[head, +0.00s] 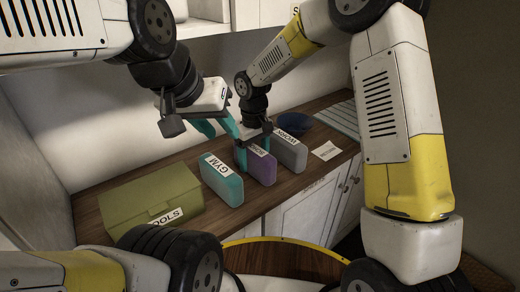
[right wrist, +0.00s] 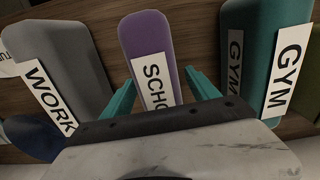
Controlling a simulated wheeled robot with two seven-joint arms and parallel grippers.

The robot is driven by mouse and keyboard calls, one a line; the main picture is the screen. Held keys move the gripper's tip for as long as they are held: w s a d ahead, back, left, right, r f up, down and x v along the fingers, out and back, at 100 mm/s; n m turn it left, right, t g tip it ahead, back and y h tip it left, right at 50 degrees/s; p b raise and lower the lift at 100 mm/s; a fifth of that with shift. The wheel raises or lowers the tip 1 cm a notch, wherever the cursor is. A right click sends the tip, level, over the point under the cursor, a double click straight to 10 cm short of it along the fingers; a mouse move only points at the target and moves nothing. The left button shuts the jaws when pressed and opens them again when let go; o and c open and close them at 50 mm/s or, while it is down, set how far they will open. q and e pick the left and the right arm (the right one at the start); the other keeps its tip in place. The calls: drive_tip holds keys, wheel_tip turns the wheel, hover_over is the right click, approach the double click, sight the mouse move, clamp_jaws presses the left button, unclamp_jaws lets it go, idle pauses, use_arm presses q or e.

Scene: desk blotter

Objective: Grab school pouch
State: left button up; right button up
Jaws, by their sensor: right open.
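The school pouch is purple with a white label; it stands upright between two other pouches in the head view (head: 262,169). In the right wrist view the school pouch (right wrist: 146,38) shows its label, cut off after "SCHO". My right gripper (head: 252,142) is right over the pouch in the head view. In the right wrist view its open teal fingers (right wrist: 160,92) lie one on each side of the pouch; I cannot tell whether they touch it. My left gripper (head: 215,126) is open and empty, above and left of the pouch, close to the right gripper.
The teal GYM pouch (head: 225,188) and grey WORK pouch (head: 291,154) stand close on either side. A green tools box (head: 150,198) is at the left. A dark blue bowl (head: 295,121) and a paper note (head: 325,150) are at the right of the wooden top (head: 325,105).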

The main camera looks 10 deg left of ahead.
drive_tip(key=shift+f, duration=0.8)
clamp_jaws()
drive_tip(key=shift+r, duration=0.15)
